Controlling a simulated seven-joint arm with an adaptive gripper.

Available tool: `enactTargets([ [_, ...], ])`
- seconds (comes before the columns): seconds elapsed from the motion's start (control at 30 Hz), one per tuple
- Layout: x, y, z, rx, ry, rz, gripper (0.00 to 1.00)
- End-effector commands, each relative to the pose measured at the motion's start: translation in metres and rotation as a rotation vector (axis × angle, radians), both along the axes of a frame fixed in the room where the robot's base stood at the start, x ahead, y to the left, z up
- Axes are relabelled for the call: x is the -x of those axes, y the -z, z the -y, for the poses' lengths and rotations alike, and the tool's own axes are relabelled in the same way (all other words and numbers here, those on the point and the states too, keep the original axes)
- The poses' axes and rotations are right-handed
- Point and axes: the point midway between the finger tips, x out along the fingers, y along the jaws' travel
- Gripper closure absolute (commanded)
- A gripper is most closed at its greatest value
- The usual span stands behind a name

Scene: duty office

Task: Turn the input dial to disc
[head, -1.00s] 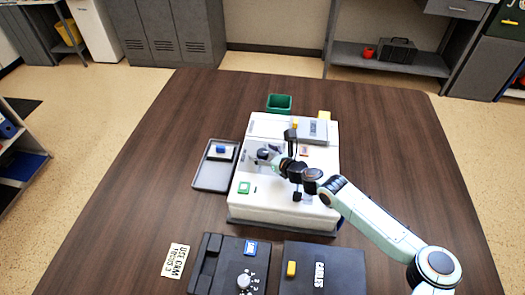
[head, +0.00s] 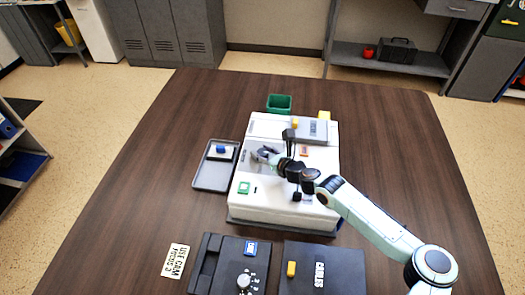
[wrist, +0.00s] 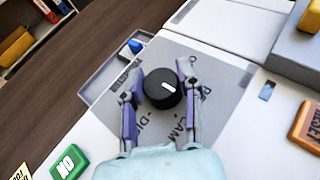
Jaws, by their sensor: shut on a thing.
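The input dial (wrist: 160,92) is a round black knob with a white pointer mark, on a grey label plate (wrist: 222,100) on the white machine (head: 265,205). The labels "CAM" and "DISC" are printed below the dial, and the mark is on neither. My gripper (wrist: 161,100) is shut on the dial, one finger on each side.
A green "NO" button (wrist: 68,163) and an orange "RESET" button (wrist: 306,127) lie near the plate. A grey tray (head: 212,179) stands left of the machine. A card (head: 175,261), apparently reading "USE CAM", and two dark boxes lie in front.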

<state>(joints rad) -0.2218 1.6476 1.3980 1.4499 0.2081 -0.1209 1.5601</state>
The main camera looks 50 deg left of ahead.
Motion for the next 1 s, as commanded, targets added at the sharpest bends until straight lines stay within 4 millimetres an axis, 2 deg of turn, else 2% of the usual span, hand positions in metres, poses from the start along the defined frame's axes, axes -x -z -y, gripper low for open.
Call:
enactTargets([
  [0.37,0.0012,0.0004,-0.0005,0.000,0.174,0.001,1.00],
  [1.0,0.0034,0.0033,-0.0010,0.005,0.772,-0.007,1.00],
])
